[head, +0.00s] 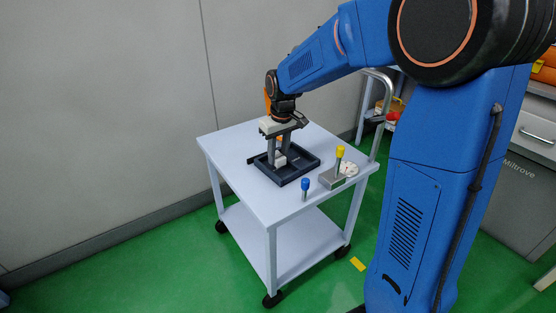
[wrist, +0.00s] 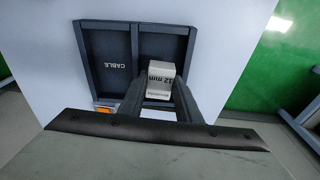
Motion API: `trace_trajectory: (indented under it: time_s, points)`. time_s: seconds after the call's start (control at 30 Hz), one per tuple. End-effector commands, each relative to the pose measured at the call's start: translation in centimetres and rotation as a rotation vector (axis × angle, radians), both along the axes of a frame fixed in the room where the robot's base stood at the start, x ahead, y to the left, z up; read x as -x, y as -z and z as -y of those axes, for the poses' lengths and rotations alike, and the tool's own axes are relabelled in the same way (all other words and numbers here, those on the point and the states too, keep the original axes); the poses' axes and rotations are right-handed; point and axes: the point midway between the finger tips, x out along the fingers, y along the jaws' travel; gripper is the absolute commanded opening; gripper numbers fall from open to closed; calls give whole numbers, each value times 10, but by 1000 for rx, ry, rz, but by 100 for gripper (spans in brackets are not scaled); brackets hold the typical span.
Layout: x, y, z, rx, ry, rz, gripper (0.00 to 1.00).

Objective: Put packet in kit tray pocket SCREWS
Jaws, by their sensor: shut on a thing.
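The packet is a small white box marked "12 mm" (wrist: 158,72), seen between my gripper's fingers in the wrist view. My gripper (wrist: 162,98) is shut on it, pointing down at the tray. The dark kit tray (wrist: 134,26) has a pocket labelled CABLE on the left in the wrist view. The packet is over or inside the unlabelled-looking pocket to its right; any label there is hidden, and I cannot tell whether the packet touches the floor. In the head view my gripper (head: 281,147) and the white packet (head: 279,161) are at the dark tray (head: 313,161).
The tray sits on a pale wheeled cart (head: 230,142). A blue-topped peg (head: 305,187) stands near the front edge. A grey block (head: 330,182) with a yellow-topped peg (head: 340,152) and a white round part (head: 350,169) are at right. A small orange item (wrist: 103,109) shows beside my left finger.

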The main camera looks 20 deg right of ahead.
Motion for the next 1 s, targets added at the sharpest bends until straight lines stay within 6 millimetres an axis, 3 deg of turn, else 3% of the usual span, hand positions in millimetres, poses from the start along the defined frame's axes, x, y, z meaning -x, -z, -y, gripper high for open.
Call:
trace_trajectory:
  time_s: [0.17, 0.57, 0.6, 1.0]
  points:
    - [0, 22, 0, 0, 0, -1, 8]
    - [0, 27, 0, 0, 0, -1, 8]
    - [0, 27, 0, 0, 0, -1, 38]
    - [0, 21, 0, 0, 0, 1, 38]
